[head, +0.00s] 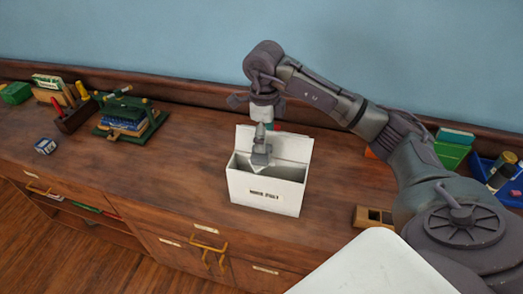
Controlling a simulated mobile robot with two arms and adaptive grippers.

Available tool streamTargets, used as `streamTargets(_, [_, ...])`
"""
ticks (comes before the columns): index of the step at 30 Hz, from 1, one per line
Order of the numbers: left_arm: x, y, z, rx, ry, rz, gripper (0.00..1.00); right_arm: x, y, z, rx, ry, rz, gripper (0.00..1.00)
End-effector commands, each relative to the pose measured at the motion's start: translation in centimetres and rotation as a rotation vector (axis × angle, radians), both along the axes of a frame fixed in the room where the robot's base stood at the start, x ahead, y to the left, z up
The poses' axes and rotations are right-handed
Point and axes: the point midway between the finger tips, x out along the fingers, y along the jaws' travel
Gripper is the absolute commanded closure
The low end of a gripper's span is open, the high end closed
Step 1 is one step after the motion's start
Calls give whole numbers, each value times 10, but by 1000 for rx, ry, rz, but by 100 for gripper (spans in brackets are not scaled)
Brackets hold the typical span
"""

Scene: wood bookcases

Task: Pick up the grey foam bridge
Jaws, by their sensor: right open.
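My right gripper (261,158) points down into the mouth of an open white box (268,196) near the middle of the wooden top. Its jaws are open, and the fingertips are small and partly merge with the grey inside of the box. I cannot make out a grey foam bridge for certain; the box's front wall and my gripper hide much of the inside. My left gripper is not in view.
A green stand with blue books (124,125), a dark holder with tools (75,118) and a small blue-white block (45,146) stand at left. A green box (451,154), a blue tray (488,167) and a wooden block (373,216) are at right. The wood left of the white box is clear.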

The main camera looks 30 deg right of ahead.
Motion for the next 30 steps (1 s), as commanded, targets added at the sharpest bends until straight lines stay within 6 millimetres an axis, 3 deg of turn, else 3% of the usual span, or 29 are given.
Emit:
streamTargets(5, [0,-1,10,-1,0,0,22,-1,0,-11,2,4,2,23])
streamTargets(9, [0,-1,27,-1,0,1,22,-1,-1,-31,1,7,0,23])
streamTargets(13, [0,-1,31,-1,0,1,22,0,-2,-50,2,3,1,23])
streamTargets(22, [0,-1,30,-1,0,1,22,1,-2,-57,1,-1,2,23])
streamTargets(27, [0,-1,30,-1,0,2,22,1,-2,-57,1,-1,2,51])
streamTargets(30, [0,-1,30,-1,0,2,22,1,-2,-57,1,-1,2,51])
